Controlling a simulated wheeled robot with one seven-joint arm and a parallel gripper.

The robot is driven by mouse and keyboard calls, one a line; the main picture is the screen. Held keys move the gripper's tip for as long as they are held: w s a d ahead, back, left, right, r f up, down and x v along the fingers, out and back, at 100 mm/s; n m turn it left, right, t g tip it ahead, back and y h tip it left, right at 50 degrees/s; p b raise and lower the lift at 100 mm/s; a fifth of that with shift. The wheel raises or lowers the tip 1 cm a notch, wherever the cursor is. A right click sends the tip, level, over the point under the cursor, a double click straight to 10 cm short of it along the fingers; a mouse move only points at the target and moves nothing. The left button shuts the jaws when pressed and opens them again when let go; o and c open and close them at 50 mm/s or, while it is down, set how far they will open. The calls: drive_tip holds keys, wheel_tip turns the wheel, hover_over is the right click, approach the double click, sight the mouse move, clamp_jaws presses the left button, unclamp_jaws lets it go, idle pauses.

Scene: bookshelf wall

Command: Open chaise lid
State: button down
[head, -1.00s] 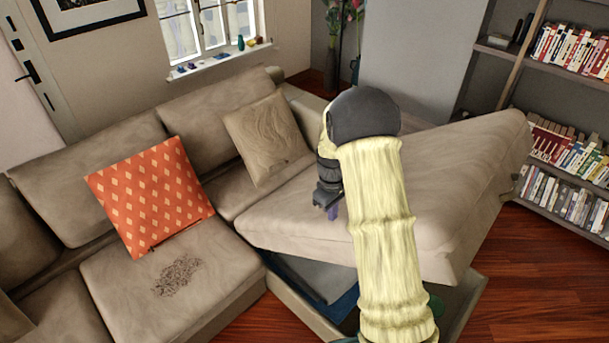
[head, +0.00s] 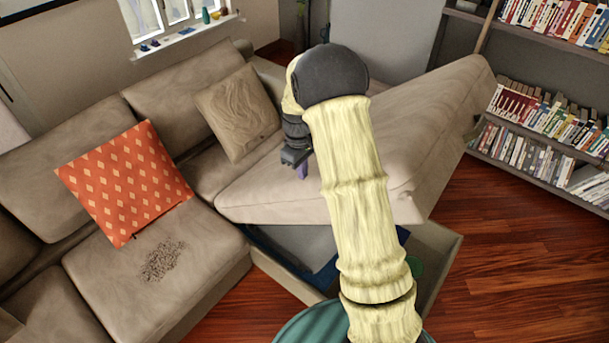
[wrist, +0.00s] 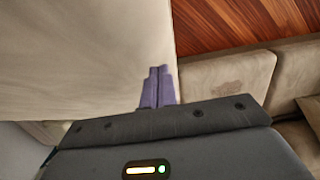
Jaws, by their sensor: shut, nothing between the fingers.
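The chaise lid (head: 262,190) is a thick beige cushion panel, raised and tilted, its far right end higher than its front left. Below it the storage box (head: 441,243) shows an open inside with dark blue and grey contents. My gripper (head: 302,171) is at the lid's upper face in the head view, partly hidden by my arm. In the wrist view the purple fingers of my gripper (wrist: 157,86) are together and empty, against or just over the beige lid (wrist: 80,55) near its edge. I cannot tell whether they touch.
The beige sofa (head: 205,250) stands at left with an orange patterned pillow (head: 123,183) and a beige pillow (head: 237,113). A bookshelf (head: 560,180) stands at right. The wood floor (head: 520,270) at the front right is clear.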

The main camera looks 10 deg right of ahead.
wheel_tip(320, 180, up, 8)
drive_tip(key=s+b, duration=0.1)
drive_tip(key=b, duration=0.1)
drive_tip(key=shift+d, duration=0.45)
